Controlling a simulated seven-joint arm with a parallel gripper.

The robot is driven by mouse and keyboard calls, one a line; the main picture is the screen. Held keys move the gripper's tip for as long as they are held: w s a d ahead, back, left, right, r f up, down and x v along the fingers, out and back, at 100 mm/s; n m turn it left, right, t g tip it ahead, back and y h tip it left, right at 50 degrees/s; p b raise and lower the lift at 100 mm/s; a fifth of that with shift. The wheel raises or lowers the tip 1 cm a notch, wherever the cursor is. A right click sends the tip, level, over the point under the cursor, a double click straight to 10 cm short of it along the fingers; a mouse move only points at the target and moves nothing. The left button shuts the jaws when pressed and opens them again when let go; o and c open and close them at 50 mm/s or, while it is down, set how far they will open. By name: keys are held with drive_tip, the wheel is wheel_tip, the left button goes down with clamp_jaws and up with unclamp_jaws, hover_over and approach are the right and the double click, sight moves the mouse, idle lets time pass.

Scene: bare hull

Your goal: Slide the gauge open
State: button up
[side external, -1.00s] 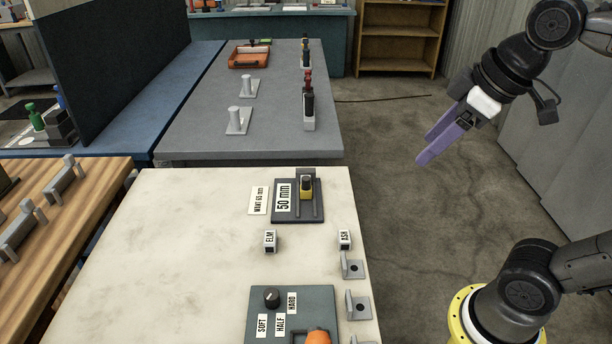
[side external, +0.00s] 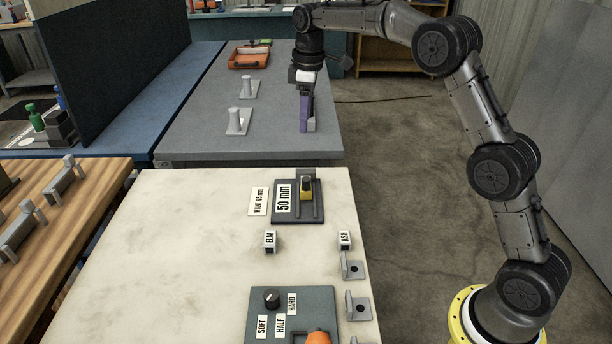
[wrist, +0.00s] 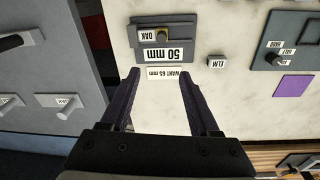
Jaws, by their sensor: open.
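The gauge (side external: 319,213) is a dark plate on the pale bench with a yellow and black slider (side external: 306,188) in its track. Its display reads "50 mm" (side external: 283,198), and a card beside it (side external: 258,201) reads "WANT 65 mm". In the wrist view the gauge (wrist: 194,30) lies just beyond my fingertips, with the slider (wrist: 162,34) beside an "OAK" tag (wrist: 145,35). My gripper (side external: 304,130) points down with purple fingers, apart from the gauge. In the wrist view my gripper (wrist: 159,75) is open and empty.
ELM (side external: 270,241) and ASH (side external: 345,239) blocks stand nearer the camera, with grey brackets (side external: 354,268) at the bench edge. A dial panel (side external: 258,308) carries SOFT, HALF and HARD labels. The pale bench's left part is clear. A grey table (side external: 200,135) stands behind.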

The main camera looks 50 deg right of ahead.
drive_tip(key=g, duration=0.1)
approach(306, 179)
wheel_tip(306, 179, down, 9)
drive_tip(key=shift+d+r, duration=0.1)
drive_tip(key=shift+c, duration=0.2)
clamp_jaws()
idle(0.4)
idle(1.1)
